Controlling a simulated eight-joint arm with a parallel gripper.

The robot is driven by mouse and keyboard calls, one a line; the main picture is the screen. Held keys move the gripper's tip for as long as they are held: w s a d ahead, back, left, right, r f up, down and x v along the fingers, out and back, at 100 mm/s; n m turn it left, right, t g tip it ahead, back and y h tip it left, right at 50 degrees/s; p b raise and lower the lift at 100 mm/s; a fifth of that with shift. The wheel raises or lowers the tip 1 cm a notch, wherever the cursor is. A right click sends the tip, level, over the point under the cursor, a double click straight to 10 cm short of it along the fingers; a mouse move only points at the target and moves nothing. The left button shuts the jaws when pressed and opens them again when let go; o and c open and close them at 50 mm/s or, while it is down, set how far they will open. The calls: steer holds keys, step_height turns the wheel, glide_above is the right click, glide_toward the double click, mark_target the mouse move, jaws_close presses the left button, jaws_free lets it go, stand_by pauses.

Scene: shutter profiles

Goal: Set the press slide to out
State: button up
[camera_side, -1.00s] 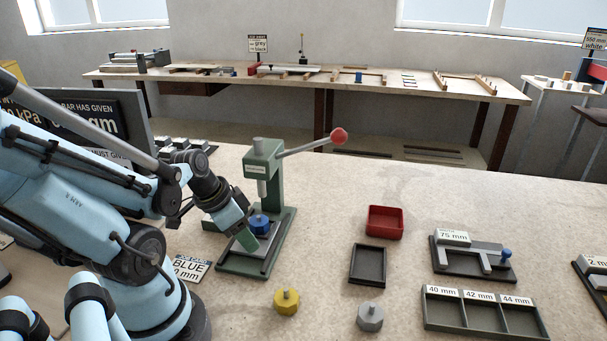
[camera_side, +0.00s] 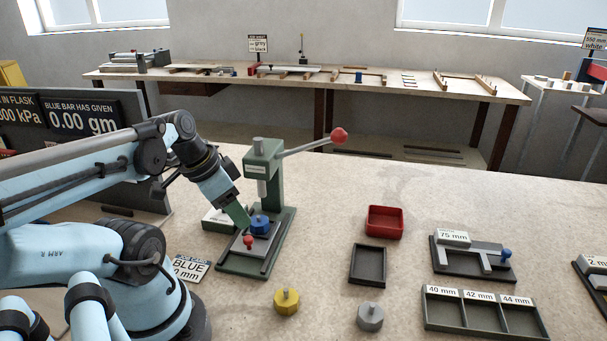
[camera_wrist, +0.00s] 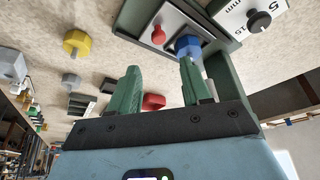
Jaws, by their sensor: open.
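The green press (camera_side: 262,165) stands on the bench with its lever and red ball raised to the right. Its grey slide (camera_side: 256,250) lies on the green base and carries a blue piece (camera_side: 260,224) and a small red knob (camera_side: 248,242) at the front. In the wrist view the slide (camera_wrist: 179,22), red knob (camera_wrist: 158,35) and blue piece (camera_wrist: 187,46) are at the top. My gripper (camera_side: 243,222) is beside the press, just left of the blue piece. In the wrist view its two green fingers (camera_wrist: 158,72) are apart, with nothing between them.
A yellow piece (camera_side: 286,301) and a grey piece (camera_side: 370,317) stand in front of the press. A red tray (camera_side: 385,222), a dark tray (camera_side: 367,264) and a labelled tray (camera_side: 485,312) lie to the right. A job card (camera_side: 189,268) lies left of the base.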

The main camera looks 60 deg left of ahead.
mark_target(248, 238)
steer(key=shift+r, duration=1.5)
steer(key=shift+w+f+m+g, duration=0.35)
steer(key=shift+f+m+g, duration=0.4)
steer(key=shift+f+m, duration=1.6)
steer(key=shift+w+f+m+g, duration=0.3)
steer(key=shift+f+m+g, duration=0.6)
steer(key=shift+m, duration=2.75)
steer(key=shift+w+f+m+g, duration=0.35)
steer(key=shift+f+m+g, duration=0.3)
steer(key=shift+f+m, duration=1.7)
steer(key=shift+r+m, duration=0.65)
jaws_close()
